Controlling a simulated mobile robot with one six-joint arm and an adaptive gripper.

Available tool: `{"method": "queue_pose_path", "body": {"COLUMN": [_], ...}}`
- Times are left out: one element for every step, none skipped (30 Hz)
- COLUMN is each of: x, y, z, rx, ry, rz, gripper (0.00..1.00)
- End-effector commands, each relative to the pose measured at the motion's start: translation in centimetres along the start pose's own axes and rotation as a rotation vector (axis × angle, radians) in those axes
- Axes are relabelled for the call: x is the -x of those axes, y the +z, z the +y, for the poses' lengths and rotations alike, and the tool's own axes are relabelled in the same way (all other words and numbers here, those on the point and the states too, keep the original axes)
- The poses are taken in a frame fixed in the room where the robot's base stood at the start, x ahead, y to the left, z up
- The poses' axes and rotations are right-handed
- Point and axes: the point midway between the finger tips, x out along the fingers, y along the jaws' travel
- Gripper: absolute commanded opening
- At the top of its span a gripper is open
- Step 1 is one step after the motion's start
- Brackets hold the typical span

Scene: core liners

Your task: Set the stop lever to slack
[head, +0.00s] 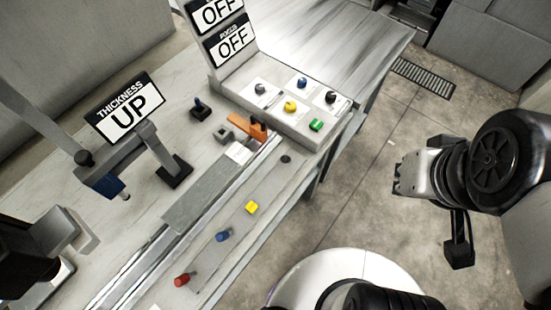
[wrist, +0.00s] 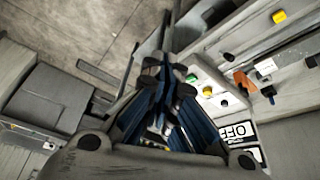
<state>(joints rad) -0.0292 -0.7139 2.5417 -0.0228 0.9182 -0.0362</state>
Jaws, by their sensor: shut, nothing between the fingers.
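An orange lever (head: 252,134), which looks like the stop lever, sits on the bench at the upper end of the metal rail, beside a small white label (head: 238,153). It also shows in the wrist view (wrist: 243,80), right of my fingers. The label's text is too small to read, so I cannot tell its setting. My gripper (head: 398,180) is over the floor, well to the right of the bench and apart from the lever. Its fingers (wrist: 163,80) are shut and empty.
A control box (head: 285,105) with several knobs and a green button (head: 316,125) stands beside the lever. Signs read OFF and "THICKNESS UP" (head: 124,106). Yellow (head: 252,207), blue (head: 222,236) and red (head: 182,280) knobs line the bench front. The floor (head: 355,170) between bench and gripper is clear.

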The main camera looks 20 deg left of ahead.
Motion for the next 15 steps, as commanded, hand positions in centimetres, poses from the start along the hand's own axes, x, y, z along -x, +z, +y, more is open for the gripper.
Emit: {"method": "queue_pose_path", "body": {"x": [-0.2, -0.5, -1.0, -1.4, -1.9, -2.7, -3.4, -4.1, -5.0, -5.8, -6.5, -7.6, -8.4, -9.2, -10.2], "y": [-0.7, -1.2, -2.0, -2.7, -3.4, -4.2, -4.9, -5.5, -6.0, -6.4, -6.7, -6.8, -6.8, -6.7, -6.3], "z": [-0.4, -0.6, -1.1, -1.6, -2.2, -3.2, -4.1, -5.0, -6.4, -7.6, -8.8, -10.5, -11.9, -13.3, -15.1], "rx": [0.074, 0.132, 0.226, 0.307, 0.397, 0.528, 0.631, 0.737, 0.878, 0.985, 1.091, 1.235, 1.344, 1.452, 1.592], "ry": [0.001, 0.002, 0.004, 0.006, 0.005, 0.004, 0.002, -0.001, -0.007, -0.012, -0.019, -0.031, -0.041, -0.053, -0.07], "rz": [-0.017, -0.027, -0.04, -0.05, -0.062, -0.075, -0.084, -0.092, -0.101, -0.106, -0.11, -0.115, -0.118, -0.118, -0.118], "gripper": [0.0, 0.0, 0.0, 0.0, 0.0, 0.0, 0.0, 0.0, 0.0, 0.0, 0.0, 0.0, 0.0, 0.0, 0.0]}}
